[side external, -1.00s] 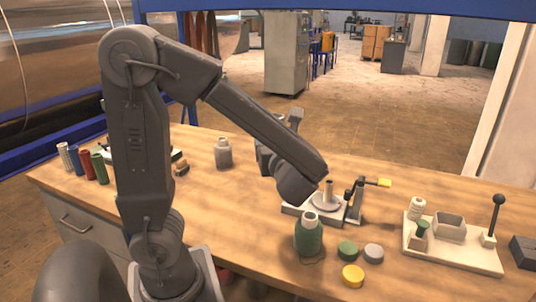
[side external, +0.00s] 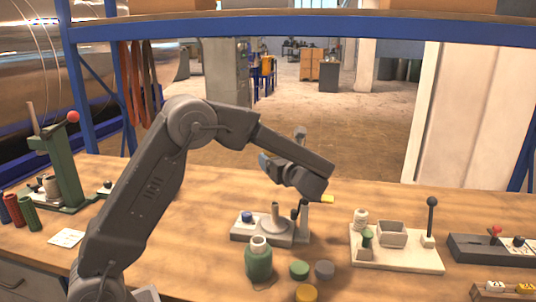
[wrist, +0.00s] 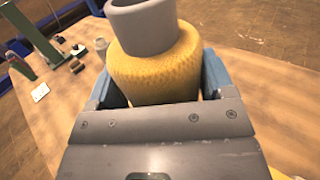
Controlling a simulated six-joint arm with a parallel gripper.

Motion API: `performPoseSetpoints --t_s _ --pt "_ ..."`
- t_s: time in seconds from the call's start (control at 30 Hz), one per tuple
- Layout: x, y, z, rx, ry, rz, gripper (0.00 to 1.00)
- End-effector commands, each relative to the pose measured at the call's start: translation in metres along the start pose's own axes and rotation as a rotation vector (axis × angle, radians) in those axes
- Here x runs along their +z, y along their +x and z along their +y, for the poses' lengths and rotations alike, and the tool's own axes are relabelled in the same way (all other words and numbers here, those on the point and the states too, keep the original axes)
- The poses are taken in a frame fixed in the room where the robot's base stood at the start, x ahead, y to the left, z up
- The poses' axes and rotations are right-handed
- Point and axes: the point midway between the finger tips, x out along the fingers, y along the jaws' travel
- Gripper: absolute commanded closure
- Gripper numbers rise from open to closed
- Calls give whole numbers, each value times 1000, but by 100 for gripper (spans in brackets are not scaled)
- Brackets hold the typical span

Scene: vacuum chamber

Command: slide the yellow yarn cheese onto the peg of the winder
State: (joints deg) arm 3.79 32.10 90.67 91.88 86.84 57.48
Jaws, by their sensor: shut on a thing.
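The yellow yarn cheese (wrist: 150,72) fills the upper middle of the wrist view, with its grey tube (wrist: 145,25) standing out at the far end. My gripper (wrist: 158,80) is shut on it, with a blue finger on each side. The winder's grey peg (side external: 276,214) stands upright and bare. How far the cheese is from the peg in depth I cannot tell.
A white tray (side external: 400,258) with a lever is at right.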

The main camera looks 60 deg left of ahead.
Motion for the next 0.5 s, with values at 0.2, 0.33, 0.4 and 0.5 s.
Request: performPoseSetpoints --t_s 0.2,0.33,0.4,0.5 --pt "-24 0 0 -1 -3 -3 52" --pt "-25 0 0 -1 -6 -3 52" --pt "-25 0 0 -1 -6 -2 52" --pt "-25 0 0 -1 -6 -2 52"
